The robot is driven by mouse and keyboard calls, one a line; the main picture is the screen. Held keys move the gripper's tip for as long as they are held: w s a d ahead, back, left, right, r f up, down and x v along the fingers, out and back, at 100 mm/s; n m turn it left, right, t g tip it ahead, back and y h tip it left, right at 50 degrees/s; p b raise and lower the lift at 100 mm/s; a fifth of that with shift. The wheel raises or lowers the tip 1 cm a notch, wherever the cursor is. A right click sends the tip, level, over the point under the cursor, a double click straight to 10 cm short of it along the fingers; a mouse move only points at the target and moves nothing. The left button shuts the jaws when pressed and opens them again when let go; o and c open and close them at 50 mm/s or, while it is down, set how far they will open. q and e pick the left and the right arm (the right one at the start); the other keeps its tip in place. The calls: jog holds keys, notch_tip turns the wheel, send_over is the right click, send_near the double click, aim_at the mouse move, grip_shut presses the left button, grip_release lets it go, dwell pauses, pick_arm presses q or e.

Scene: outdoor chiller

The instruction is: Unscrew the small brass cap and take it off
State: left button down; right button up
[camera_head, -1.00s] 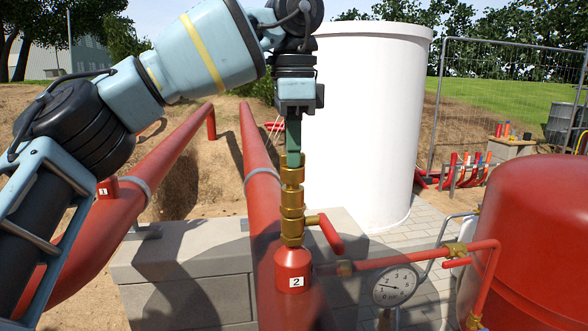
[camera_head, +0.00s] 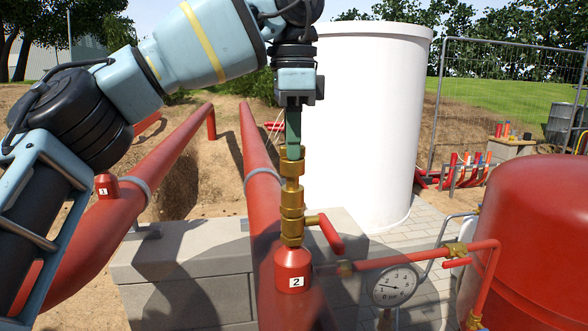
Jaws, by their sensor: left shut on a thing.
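The small brass cap (camera_head: 292,168) sits at the top of the upright brass valve fitting (camera_head: 291,203) on the red stub labelled 2 (camera_head: 293,270). A narrower brass neck shows just below the cap, and I cannot tell whether the cap is still on its thread. My left gripper (camera_head: 292,146) points straight down from above and is shut on the cap; its green fingers hide part of the cap's top. The red valve handle (camera_head: 331,234) sticks out to the right of the fitting. My right gripper is not in view.
A pressure gauge (camera_head: 395,286) and a red tank (camera_head: 530,240) stand at the right. A white cylinder (camera_head: 370,120) rises behind the fitting. Grey concrete blocks (camera_head: 185,265) lie under the red pipes. A second red stub labelled 1 (camera_head: 104,186) is at the left.

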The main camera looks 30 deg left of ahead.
pick_arm(q)
jog(key=shift+r, duration=0.1)
jog(key=shift+r, duration=2)
jog(key=c, duration=2)
grip_release()
grip_shut()
